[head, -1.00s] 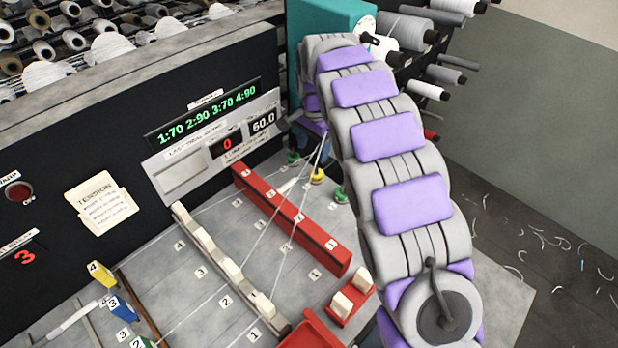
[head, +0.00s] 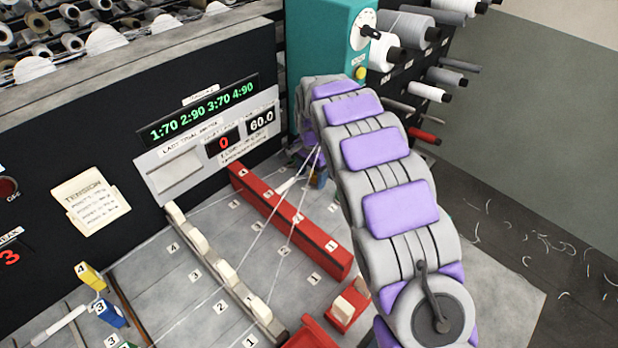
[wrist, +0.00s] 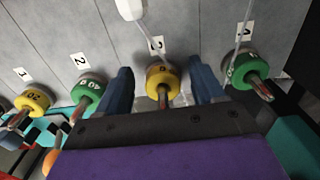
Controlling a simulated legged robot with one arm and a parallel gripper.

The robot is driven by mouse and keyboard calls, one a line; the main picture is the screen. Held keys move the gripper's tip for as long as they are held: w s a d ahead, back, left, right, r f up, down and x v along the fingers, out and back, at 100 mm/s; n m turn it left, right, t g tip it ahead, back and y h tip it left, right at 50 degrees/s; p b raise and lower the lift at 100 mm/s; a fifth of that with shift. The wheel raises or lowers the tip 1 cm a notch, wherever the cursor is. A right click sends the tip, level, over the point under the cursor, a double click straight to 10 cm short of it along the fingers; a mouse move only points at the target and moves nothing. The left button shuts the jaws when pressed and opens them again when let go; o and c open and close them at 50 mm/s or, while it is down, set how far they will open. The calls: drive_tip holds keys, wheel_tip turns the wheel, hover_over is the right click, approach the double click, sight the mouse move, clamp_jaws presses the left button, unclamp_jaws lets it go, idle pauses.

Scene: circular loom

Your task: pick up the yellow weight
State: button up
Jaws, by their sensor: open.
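A yellow weight (wrist: 163,76), a ring on a metal peg, shows in the wrist view near a label that reads 3. My gripper (wrist: 160,66) is open, with one blue finger on each side of this weight. I cannot tell whether the fingers touch it. A second yellow weight (wrist: 33,101) is at the far left, near label 1. Green weights sit near label 2 (wrist: 87,91) and label 4 (wrist: 249,68). In the head view my arm hides most of the gripper and the weights.
A red bar (head: 290,222) with numbered labels stands on the grey table left of my arm. Thin threads run across the table. A teal box (head: 318,45) with a dial is behind my arm. Spools (head: 410,30) stick out at the back right.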

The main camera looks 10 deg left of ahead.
sight(312, 176)
drive_tip(key=shift+c, duration=0.2)
drive_tip(key=c, duration=1.1)
drive_tip(key=shift+r, duration=0.1)
wheel_tip(312, 176, up, 10)
drive_tip(key=p, duration=0.2)
drive_tip(key=shift+p, duration=0.4)
drive_tip(key=o, duration=0.4)
clamp_jaws()
